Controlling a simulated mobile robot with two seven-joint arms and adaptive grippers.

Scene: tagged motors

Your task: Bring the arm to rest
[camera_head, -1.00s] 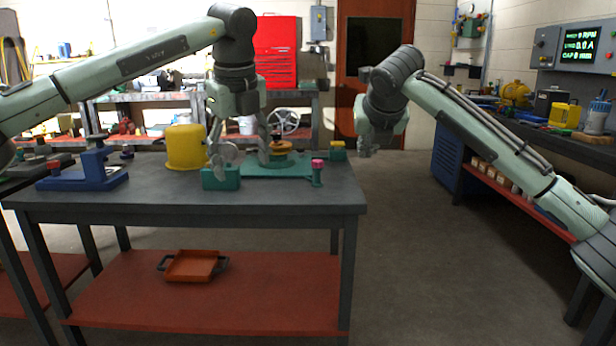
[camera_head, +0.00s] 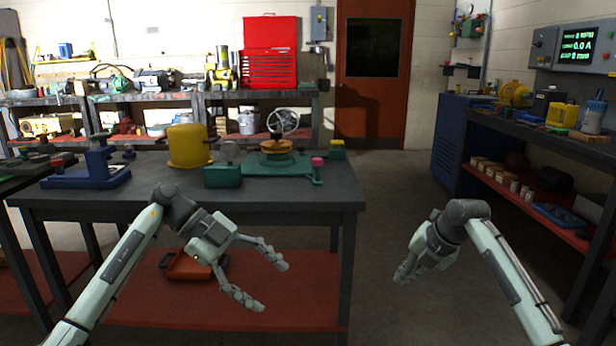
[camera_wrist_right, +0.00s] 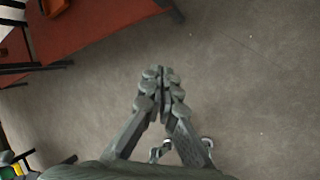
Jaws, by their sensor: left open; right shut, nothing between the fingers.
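In the head view my left gripper (camera_head: 272,282) is open and empty, low in front of the dark workbench, with its two fingers spread apart toward the right. My right gripper (camera_head: 403,275) is low over the open floor to the right of the bench. In the right wrist view its fingers (camera_wrist_right: 162,78) are together with nothing between them, above bare grey floor. Both arms are bent and held low, apart from each other.
The workbench top (camera_head: 290,200) holds a yellow container (camera_head: 190,146), a green block (camera_head: 222,176), a green fixture (camera_head: 275,165) and a blue fixture (camera_head: 95,170). An orange tray (camera_head: 185,265) lies on its red lower shelf (camera_head: 300,300). Floor right of the bench is clear.

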